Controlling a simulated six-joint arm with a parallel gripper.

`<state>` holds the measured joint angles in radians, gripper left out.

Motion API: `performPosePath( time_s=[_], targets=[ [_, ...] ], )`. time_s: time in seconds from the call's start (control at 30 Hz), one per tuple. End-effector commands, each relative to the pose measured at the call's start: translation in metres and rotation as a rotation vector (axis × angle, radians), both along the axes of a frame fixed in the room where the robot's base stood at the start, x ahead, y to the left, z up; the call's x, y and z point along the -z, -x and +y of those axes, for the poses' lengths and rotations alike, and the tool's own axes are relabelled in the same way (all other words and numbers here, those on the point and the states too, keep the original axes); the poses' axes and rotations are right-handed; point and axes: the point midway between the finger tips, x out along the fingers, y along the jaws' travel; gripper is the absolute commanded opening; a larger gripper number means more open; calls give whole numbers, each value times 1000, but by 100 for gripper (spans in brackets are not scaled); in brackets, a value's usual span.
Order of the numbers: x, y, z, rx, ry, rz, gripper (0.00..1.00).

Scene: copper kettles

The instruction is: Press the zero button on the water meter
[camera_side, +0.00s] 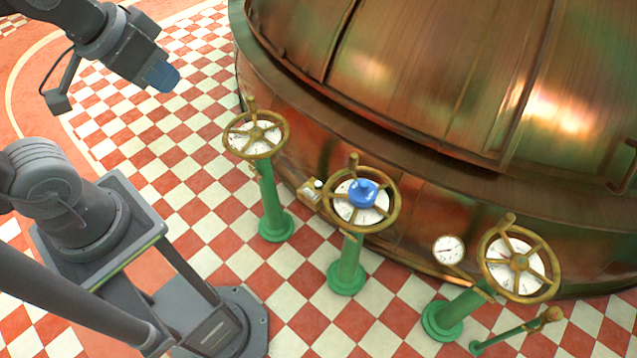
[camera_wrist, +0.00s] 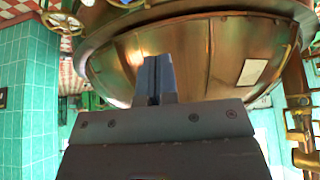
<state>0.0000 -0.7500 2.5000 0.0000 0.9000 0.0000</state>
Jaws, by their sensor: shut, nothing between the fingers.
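A small brass box (camera_side: 311,191) with a dark-and-pale top sits just left of the middle handwheel in the side view. It may be the water meter, but it is too small for me to make out a zero button. A round white dial gauge (camera_side: 448,250) with a needle stands left of the right handwheel. My gripper (camera_side: 160,76) is at the upper left of the side view, high and well apart from both. Its blue fingers are shut and empty, and they also show together in the wrist view (camera_wrist: 154,78). Neither meter nor button is recognisable in the wrist view.
A large copper kettle (camera_side: 430,80) fills the upper right. Three brass handwheels, left (camera_side: 256,135), middle (camera_side: 340,208) and right (camera_side: 500,272), stand on green posts before it. A blue knob (camera_side: 363,192) sits on the middle wheel. A brass-tipped lever (camera_side: 530,328) is lower right. Checkered floor (camera_side: 180,160) is open between.

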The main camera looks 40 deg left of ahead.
Motion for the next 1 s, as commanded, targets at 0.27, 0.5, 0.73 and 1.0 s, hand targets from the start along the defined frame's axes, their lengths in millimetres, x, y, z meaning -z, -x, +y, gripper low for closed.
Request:
performPosePath(
  time_s=[0.27, 0.5, 0.73, 1.0],
  targets=[
    [0, 0, 0, 0, 0, 0, 0],
    [-1, -13, -7, -42, 71, 34, 0],
    [-1, -63, -30, -221, 325, 153, 0],
    [14, -139, -52, -511, 632, 320, 0]
  ],
)
